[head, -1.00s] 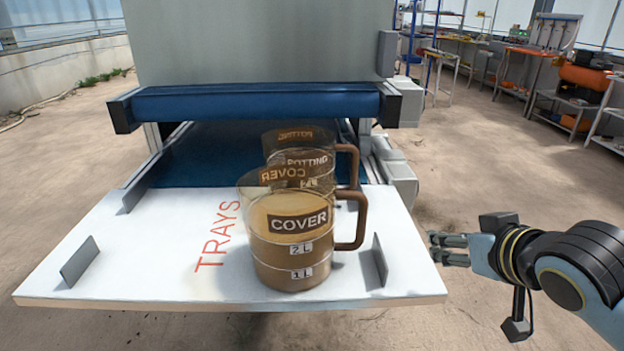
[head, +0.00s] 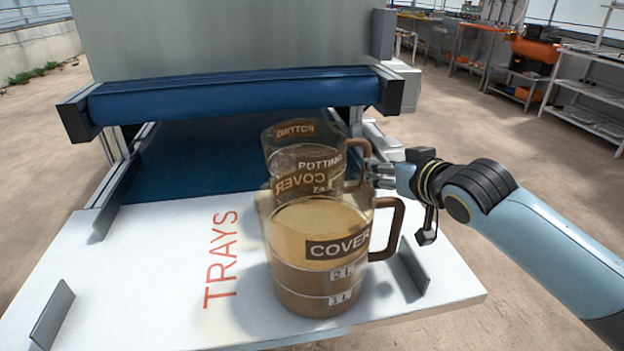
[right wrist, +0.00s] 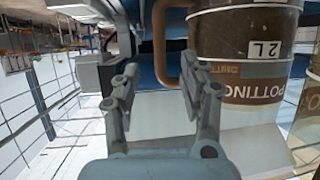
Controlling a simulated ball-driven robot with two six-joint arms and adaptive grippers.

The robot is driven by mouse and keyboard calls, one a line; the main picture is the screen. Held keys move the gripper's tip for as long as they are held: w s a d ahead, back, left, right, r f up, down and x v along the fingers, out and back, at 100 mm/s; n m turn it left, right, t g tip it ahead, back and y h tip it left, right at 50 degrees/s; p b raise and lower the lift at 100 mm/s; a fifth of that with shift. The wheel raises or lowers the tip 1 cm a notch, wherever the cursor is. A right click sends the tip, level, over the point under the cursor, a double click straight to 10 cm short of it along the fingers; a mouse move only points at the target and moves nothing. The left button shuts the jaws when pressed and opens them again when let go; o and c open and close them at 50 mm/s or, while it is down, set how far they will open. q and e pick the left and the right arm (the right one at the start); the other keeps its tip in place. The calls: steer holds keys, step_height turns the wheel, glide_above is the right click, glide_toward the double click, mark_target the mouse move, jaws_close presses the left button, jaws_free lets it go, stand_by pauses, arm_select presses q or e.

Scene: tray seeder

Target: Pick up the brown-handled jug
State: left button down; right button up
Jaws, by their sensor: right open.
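Two clear jugs with brown handles stand on the white board. The front jug, labelled COVER (head: 300,270), holds tan contents, and its handle (head: 396,228) points right. The jug labelled POTTING (head: 292,146) stands behind it, partly hidden by it; in the right wrist view it (right wrist: 236,40) shows dark brown contents. My right gripper (head: 370,173) is open beside the POTTING jug's handle. In the right wrist view that handle (right wrist: 160,40) appears between the two spread fingers (right wrist: 165,85), towards their tips; contact is not clear. My left gripper is not in view.
The white board (head: 130,270) has TRAYS lettering and upright grey guides at left (head: 52,315) and right (head: 413,265). Behind it are a blue roller (head: 230,98) and the machine's blue belt. The board's left half is clear.

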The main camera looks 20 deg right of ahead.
steer(key=x, duration=0.6)
steer(key=shift+w, duration=0.35)
steer(key=c, duration=0.4)
jaws_close()
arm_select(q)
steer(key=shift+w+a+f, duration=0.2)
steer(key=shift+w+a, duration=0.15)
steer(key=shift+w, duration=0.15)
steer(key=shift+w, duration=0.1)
arm_select(e)
steer(key=shift+w+r, duration=0.1)
steer(key=shift+r, duration=0.1)
